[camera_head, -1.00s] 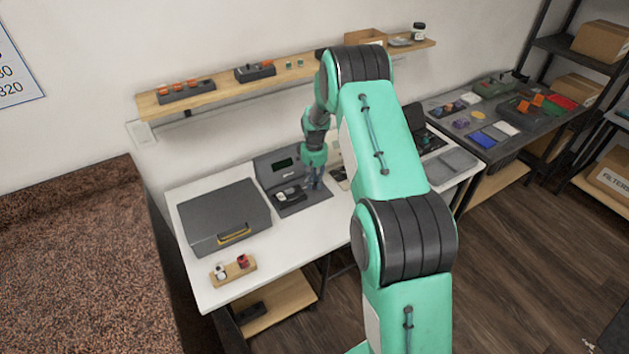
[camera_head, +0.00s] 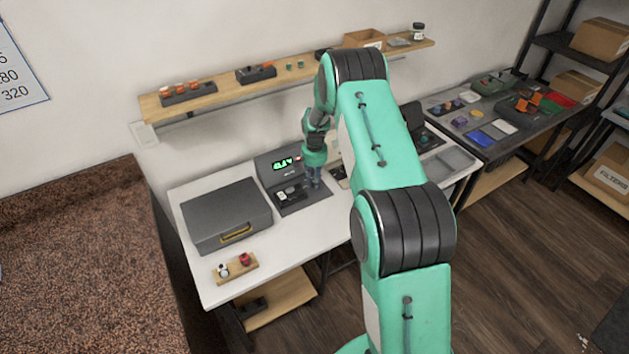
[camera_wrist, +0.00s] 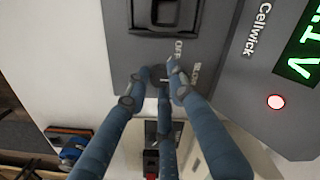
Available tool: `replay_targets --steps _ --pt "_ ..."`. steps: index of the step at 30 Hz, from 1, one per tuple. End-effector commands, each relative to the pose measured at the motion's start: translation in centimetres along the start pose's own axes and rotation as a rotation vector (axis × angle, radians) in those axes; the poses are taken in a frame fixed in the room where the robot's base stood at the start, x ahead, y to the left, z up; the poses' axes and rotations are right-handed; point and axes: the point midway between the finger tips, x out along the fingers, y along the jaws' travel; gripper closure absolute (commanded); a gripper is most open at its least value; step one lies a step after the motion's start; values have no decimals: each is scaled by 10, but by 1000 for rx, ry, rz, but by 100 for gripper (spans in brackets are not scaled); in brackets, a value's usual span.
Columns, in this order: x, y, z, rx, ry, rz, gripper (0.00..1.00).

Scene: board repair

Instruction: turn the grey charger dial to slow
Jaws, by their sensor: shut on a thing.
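The grey charger (camera_head: 275,167) stands on the white bench, its display (camera_head: 287,163) lit green. In the wrist view the display (camera_wrist: 300,55) is partly cut off, and a red lamp (camera_wrist: 275,102) glows beside it. The grey dial (camera_wrist: 159,74) sits at the charger's edge, mostly hidden between the fingertips. Printed labels OFF and SLOW show beside it. The dial's pointer cannot be made out. My gripper (camera_wrist: 156,76) is shut on the dial with its blue fingers around it. In the head view my gripper (camera_head: 315,181) is at the right side of the charger's base.
A grey case (camera_head: 226,213) stands left of the charger. A small wooden holder (camera_head: 235,268) with a red and a white piece lies at the bench front. A wall shelf (camera_head: 220,94) runs above. The front middle of the bench is clear.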

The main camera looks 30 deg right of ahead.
Motion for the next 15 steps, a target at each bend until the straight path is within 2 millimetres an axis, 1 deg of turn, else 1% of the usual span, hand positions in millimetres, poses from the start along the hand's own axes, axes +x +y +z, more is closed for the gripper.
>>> replay_targets --steps 1,14,15 --pt "-2 -1 -3 9 5 -2 100" --pt "-2 -1 -3 24 6 -2 100" --pt "-2 -1 -3 24 6 -2 76"
